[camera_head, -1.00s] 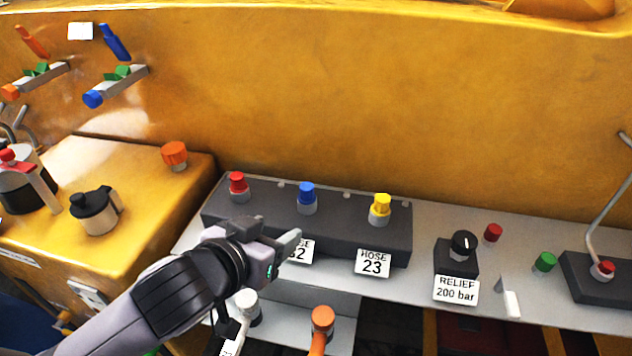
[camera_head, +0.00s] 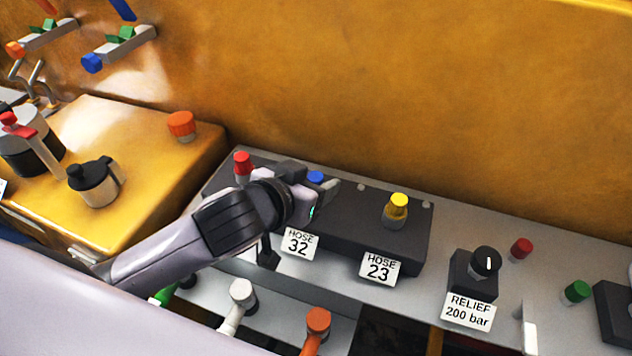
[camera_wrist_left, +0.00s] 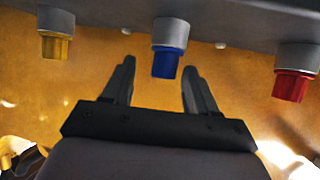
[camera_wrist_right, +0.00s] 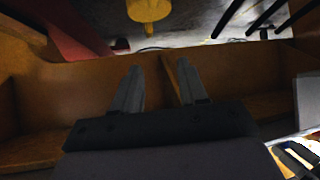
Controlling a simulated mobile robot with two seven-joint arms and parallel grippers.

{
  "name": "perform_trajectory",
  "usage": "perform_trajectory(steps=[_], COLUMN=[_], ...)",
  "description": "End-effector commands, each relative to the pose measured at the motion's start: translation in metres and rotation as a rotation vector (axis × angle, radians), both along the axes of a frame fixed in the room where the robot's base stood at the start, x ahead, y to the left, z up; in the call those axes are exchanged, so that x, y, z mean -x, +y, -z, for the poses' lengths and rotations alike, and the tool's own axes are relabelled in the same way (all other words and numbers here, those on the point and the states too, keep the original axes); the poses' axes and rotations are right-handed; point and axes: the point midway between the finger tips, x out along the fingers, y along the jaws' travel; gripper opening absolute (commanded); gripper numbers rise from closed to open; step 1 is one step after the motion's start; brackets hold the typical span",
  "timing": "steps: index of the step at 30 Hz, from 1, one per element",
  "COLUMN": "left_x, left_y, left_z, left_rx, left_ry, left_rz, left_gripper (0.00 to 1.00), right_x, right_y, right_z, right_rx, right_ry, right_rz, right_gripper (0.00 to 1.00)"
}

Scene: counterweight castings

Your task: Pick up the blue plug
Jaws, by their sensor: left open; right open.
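The blue plug (camera_head: 316,177) sits on the dark block (camera_head: 345,240) between the red and yellow plugs. In the head view my left gripper (camera_head: 312,183) partly covers it. In the left wrist view the blue plug (camera_wrist_left: 166,62) on its grey collar shows between and just beyond the tips of my open left gripper (camera_wrist_left: 157,75). The fingers hold nothing, and I cannot tell whether they touch the plug. My right gripper (camera_wrist_right: 158,80) is open and empty in the right wrist view, away from the plugs.
The red plug (camera_head: 242,163) and yellow plug (camera_head: 396,206) flank the blue one. A black relief knob (camera_head: 486,262) stands farther right. White and orange levers (camera_head: 317,322) stand below the block. The yellow wall (camera_head: 420,90) rises behind it.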

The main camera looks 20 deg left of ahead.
Motion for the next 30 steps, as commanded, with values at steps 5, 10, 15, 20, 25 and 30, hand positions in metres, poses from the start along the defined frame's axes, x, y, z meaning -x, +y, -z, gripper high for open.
perform_trajectory(steps=[5,10,15,20,25,30], left_x=[-0.02,-0.031,-0.033,-0.032,-0.032,-0.032], left_y=[0.0,-0.003,-0.004,-0.004,-0.003,-0.003], left_z=[0.013,0.019,0.02,0.02,0.02,0.02], left_rx=[-0.002,0.0,0.0,0.0,0.0,0.0], left_ry=[0.002,0.001,0.001,0.001,0.001,0.002], left_rz=[0.0,0.0,0.0,0.0,0.0,0.0], left_gripper=[0.58,0.58,0.58,0.45,0.03,0.03], right_x=[0.0,0.0,0.0,0.0,0.0,0.0], right_y=[0.0,0.0,0.0,0.0,0.0,0.0], right_z=[-0.003,-0.004,-0.004,-0.004,-0.004,-0.004], right_rx=[0.0,-0.001,0.0,0.0,0.0,0.0], right_ry=[0.0,0.0,0.0,0.0,0.0,-0.001], right_rz=[0.0,-0.001,-0.001,-0.001,-0.001,-0.001], right_gripper=[0.43,0.43,0.43,0.43,0.43,0.43])
